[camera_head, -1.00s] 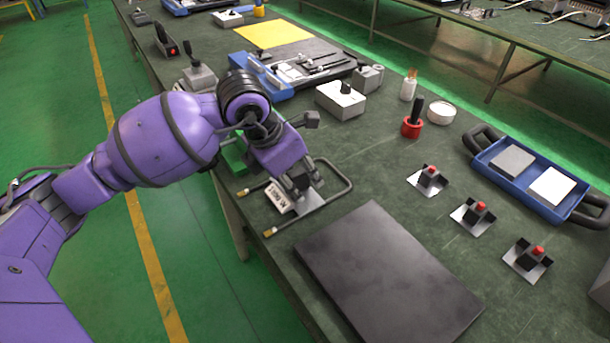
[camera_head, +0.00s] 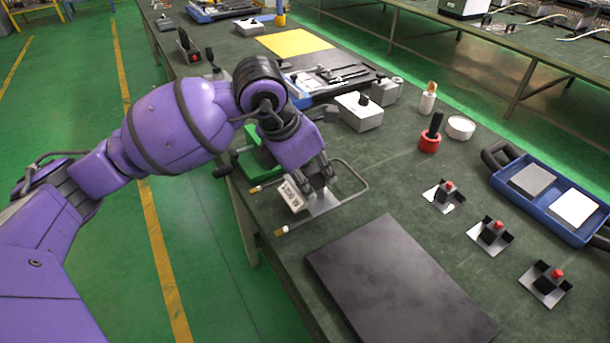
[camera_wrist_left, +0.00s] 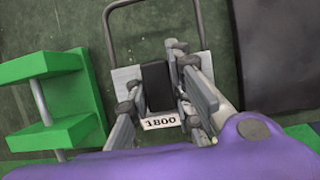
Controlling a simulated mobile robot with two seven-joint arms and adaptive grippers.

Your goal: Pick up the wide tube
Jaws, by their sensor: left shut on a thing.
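The wide tube (camera_head: 367,184) is a thin metal U-shaped tube with two brass-tipped ends, on a light plate bearing a label (camera_head: 292,195). In the left wrist view the label (camera_wrist_left: 160,121) reads 1800, and the bent tube (camera_wrist_left: 107,42) shows beyond the fingers. My left gripper (camera_head: 318,180) points down onto the plate and is shut on the wide tube's dark central block (camera_wrist_left: 157,85), which sits between the fingers in the wrist view (camera_wrist_left: 165,95). The contact itself is partly hidden. The tube appears slightly above the green tabletop. My right gripper is in neither view.
A dark flat slab (camera_head: 400,280) lies just right of the tube. A green stand (camera_head: 262,160) is close behind, left of the tube in the wrist view (camera_wrist_left: 62,95). Small red-topped switches (camera_head: 447,190) and a blue tray (camera_head: 550,190) lie farther right.

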